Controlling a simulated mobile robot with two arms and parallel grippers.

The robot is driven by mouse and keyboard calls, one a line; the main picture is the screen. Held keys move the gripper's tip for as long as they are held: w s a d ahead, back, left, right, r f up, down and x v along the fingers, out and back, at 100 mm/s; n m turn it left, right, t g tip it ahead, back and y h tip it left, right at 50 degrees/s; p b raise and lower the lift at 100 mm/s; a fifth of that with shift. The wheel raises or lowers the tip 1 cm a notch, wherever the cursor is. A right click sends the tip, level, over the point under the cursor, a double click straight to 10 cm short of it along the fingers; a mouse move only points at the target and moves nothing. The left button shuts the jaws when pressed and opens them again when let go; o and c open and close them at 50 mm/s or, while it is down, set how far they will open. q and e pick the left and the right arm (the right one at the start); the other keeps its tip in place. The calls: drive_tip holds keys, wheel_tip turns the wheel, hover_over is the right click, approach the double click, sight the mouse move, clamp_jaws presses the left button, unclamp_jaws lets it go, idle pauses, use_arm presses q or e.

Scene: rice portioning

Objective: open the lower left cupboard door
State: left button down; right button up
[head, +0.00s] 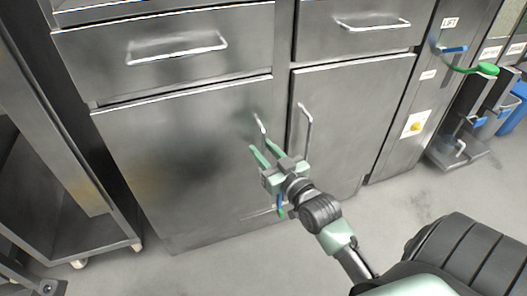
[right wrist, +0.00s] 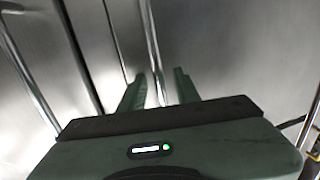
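The lower left cupboard door (head: 185,165) is a closed steel panel under a drawer. Its upright bar handle (head: 259,127) is near its upper right edge. My right gripper (head: 260,146) is at this handle, with its two green fingers apart and pointing up at the door. In the right wrist view a thin metal bar (right wrist: 153,45) runs between the open fingers (right wrist: 160,88), apparently that handle. Whether a finger touches it I cannot tell. The handle's lower end is hidden by the gripper. My left gripper does not show.
The right-hand door (head: 355,115) has its own upright handle (head: 304,125) close by on the right. Drawers with bar handles (head: 178,49) are above. A steel trolley (head: 60,190) stands at the left. The floor (head: 200,270) before the cupboard is clear.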

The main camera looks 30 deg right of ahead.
clamp_jaws()
idle(1.4)
